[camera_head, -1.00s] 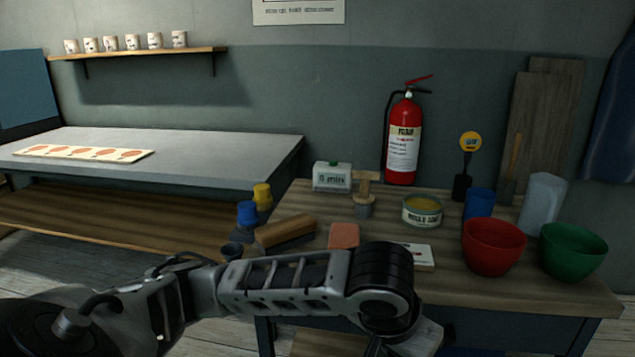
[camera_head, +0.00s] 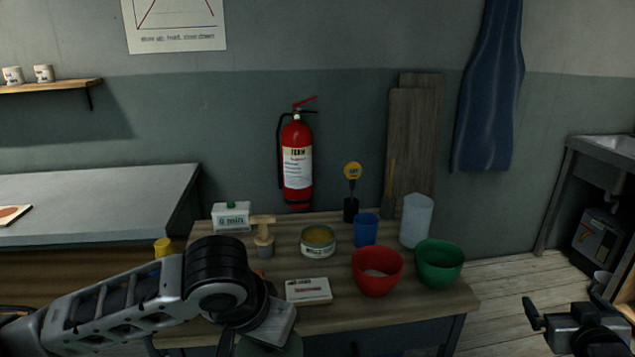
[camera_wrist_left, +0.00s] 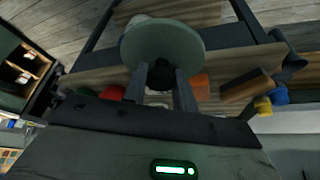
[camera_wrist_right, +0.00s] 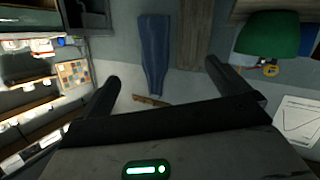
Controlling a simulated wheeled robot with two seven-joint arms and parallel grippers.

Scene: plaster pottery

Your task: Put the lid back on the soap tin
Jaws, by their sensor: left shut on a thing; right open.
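The soap tin (camera_head: 318,242) is a round, pale labelled tin with a yellowish inside, open at the top. It stands upright on the wooden worktable. My left gripper (camera_wrist_left: 165,78) is shut on a flat, round, grey-green lid (camera_wrist_left: 163,42), which also shows partly in the head view (camera_head: 283,346). The lid is at the near side of the table, apart from the tin; my left arm hides part of it. My right gripper (camera_head: 556,309) is open and empty at the right, away from the table; its spread fingers show in the right wrist view (camera_wrist_right: 163,85).
Near the tin stand a stamp-like wooden tool (camera_head: 264,240), a blue cup (camera_head: 366,230), a red bowl (camera_head: 377,272) and a green bowl (camera_head: 439,264). A white box (camera_head: 309,290) lies in front of it. A fire extinguisher (camera_head: 298,160) hangs behind. Floor is open right of the table.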

